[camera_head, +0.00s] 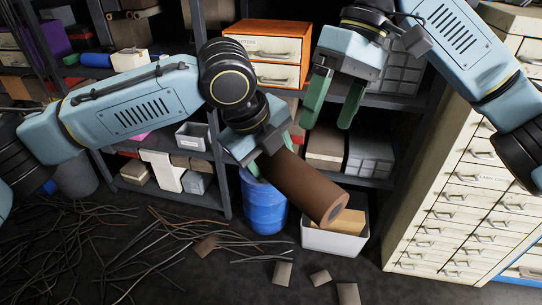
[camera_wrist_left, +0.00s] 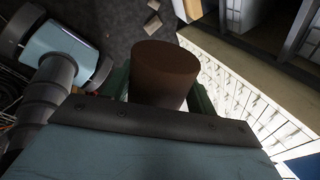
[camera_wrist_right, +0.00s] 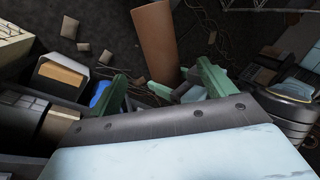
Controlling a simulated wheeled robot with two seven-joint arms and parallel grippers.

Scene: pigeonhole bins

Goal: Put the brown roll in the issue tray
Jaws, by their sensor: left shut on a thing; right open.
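The brown roll (camera_head: 305,187) is a thick cylinder with a small dark hole in its end. My left gripper (camera_head: 268,150) is shut on the brown roll near its upper end, and the roll tilts down to the right, clear of the floor. The roll also fills the middle of the left wrist view (camera_wrist_left: 163,78) and stands at the top of the right wrist view (camera_wrist_right: 155,42). My right gripper (camera_head: 332,108) is open and empty, above and right of the roll, before the shelves. I cannot tell which container is the issue tray.
A white bin (camera_head: 333,243) holding a tan block stands on the floor behind the roll's lower end, beside a blue drum (camera_head: 263,205). A small grey-white tray (camera_head: 192,137) sits on a shelf. A drawer cabinet (camera_head: 460,200) stands at right. Wires (camera_head: 110,245) litter the floor.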

